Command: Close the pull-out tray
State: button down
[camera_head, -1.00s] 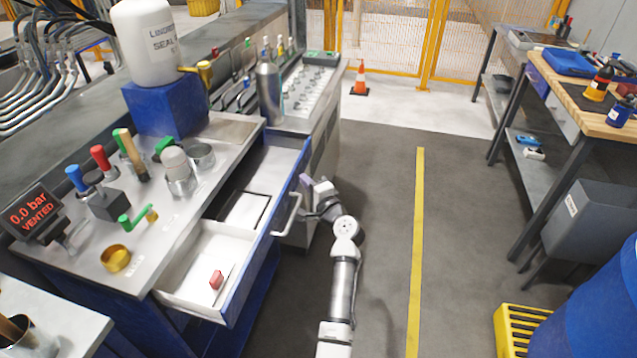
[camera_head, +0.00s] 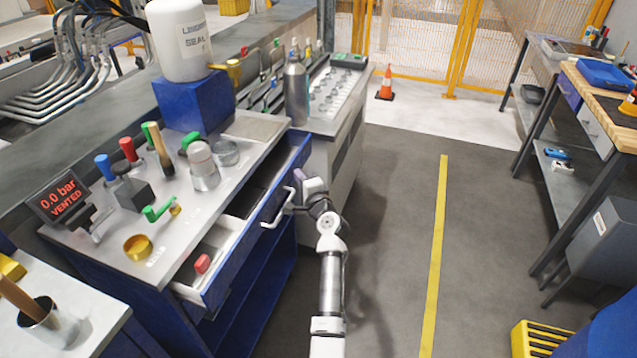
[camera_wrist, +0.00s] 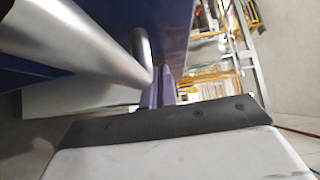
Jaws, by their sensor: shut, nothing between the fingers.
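The pull-out tray (camera_head: 258,218) is a blue-fronted drawer in the blue bench, partly out. A strip of its inside shows, with a red object (camera_head: 202,263) in the near part. Its silver bar handle (camera_head: 278,211) is on the blue front. My gripper (camera_head: 297,195) is shut and empty at the far end of the handle, close against the front; I cannot tell if it touches. In the wrist view the shut fingers (camera_wrist: 158,92) sit beside the large blurred handle (camera_wrist: 80,40) and the blue front (camera_wrist: 178,40).
The bench top (camera_head: 172,235) holds coloured valve handles, a brass cup (camera_head: 137,247) and a pressure display (camera_head: 58,200). A blue block bears a white sealant bottle (camera_head: 181,40). The grey floor right of my arm is clear up to a workbench (camera_head: 590,90).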

aim_at(273, 178)
jog(key=w+a, duration=0.1)
jog(key=a, duration=0.1)
jog(key=w+a, duration=0.1)
jog(key=a, duration=0.4)
jog(key=shift+w+a, duration=0.4)
jog(key=shift+a, duration=0.25)
